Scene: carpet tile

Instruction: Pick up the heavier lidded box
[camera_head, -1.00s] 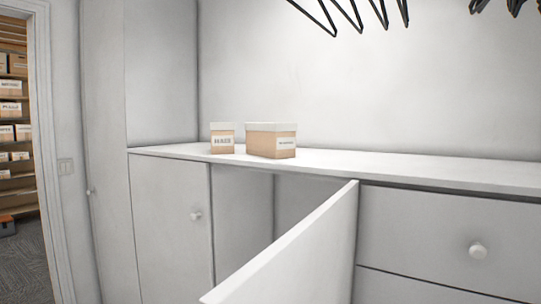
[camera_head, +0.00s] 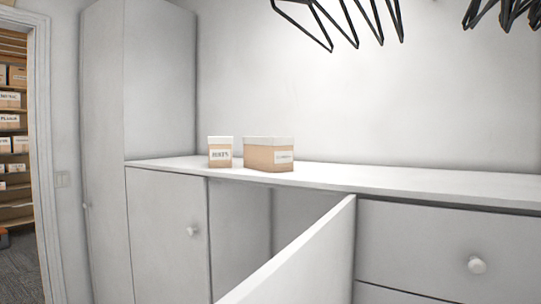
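Two lidded boxes stand side by side on the white counter (camera_head: 400,178), left of its middle. The smaller box (camera_head: 220,158) is light brown with a white lid and a printed label too blurred to read. The larger box (camera_head: 262,158), just to its right, is also light brown with a white lid and a label on its right face. Both are upright, with a narrow gap between them. Which is heavier cannot be seen. Neither of my grippers is in view.
A cabinet door (camera_head: 305,258) stands open below the boxes and juts toward me. Black hangers (camera_head: 345,22) hang above. A tall white cabinet (camera_head: 155,80) stands at the left. A doorway at far left shows shelves of boxes (camera_head: 12,120). The counter's right part is clear.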

